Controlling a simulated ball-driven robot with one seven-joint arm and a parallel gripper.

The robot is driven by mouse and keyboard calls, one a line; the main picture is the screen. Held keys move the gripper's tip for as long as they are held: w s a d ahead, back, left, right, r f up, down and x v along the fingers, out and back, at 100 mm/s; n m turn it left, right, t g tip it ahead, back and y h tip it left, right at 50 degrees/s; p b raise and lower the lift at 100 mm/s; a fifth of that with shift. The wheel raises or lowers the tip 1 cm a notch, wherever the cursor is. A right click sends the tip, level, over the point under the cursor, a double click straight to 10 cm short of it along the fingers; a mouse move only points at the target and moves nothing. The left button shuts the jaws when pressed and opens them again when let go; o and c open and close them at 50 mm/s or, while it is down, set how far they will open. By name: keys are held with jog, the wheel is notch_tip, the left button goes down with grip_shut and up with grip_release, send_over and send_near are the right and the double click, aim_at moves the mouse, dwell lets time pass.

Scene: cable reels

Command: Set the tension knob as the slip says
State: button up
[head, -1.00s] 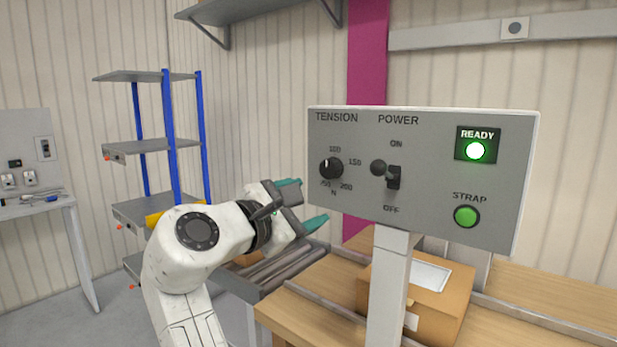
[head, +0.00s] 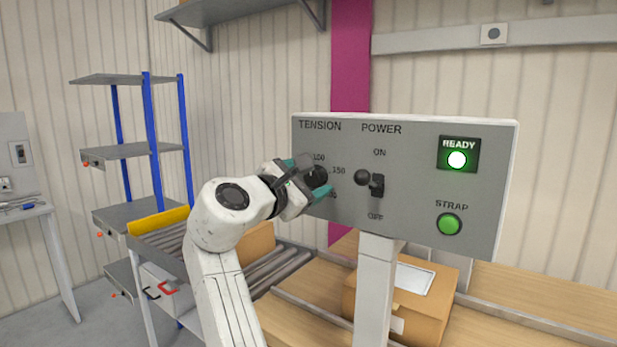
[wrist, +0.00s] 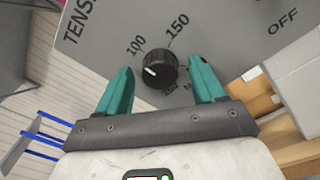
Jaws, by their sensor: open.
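The black tension knob (head: 318,176) is on the grey control panel (head: 410,215), under the word TENSION. In the wrist view the knob (wrist: 158,68) shows a white mark on its left side, on the side of the 100 away from 150. My gripper (head: 306,178) is open at the panel, its teal fingers on either side of the knob. In the wrist view the fingers of my gripper (wrist: 161,74) stand apart with gaps to the knob. The lower dial numbers are partly hidden. A white paper (head: 415,279) lies on the cardboard box; its writing is unreadable.
The power switch (head: 377,184) sits right of the knob. The READY lamp (head: 457,159) is lit, above the green STRAP button (head: 449,224). The cardboard box (head: 395,308) stands below the panel. A blue-post shelf (head: 155,150) is at left.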

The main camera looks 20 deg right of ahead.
jog(key=shift+w+d, duration=0.1)
jog(key=shift+c, duration=0.3)
jog(key=c, duration=1)
jog(key=shift+m, duration=0.3)
jog(key=m, duration=0.2)
jog(key=shift+f+m, duration=0.1)
jog(key=shift+m, duration=0.3)
jog(key=m, duration=0.2)
jog(key=m+b, duration=0.1)
jog(key=shift+f+m+b, duration=0.2)
jog(key=shift+m+b, duration=0.1)
jog(key=shift+m, duration=0.1)
jog(key=m+b, duration=0.3)
jog(key=m, duration=0.3)
jog(key=shift+f+m+h, duration=0.1)
jog(key=shift+m+h, duration=0.2)
jog(key=shift+m, duration=0.1)
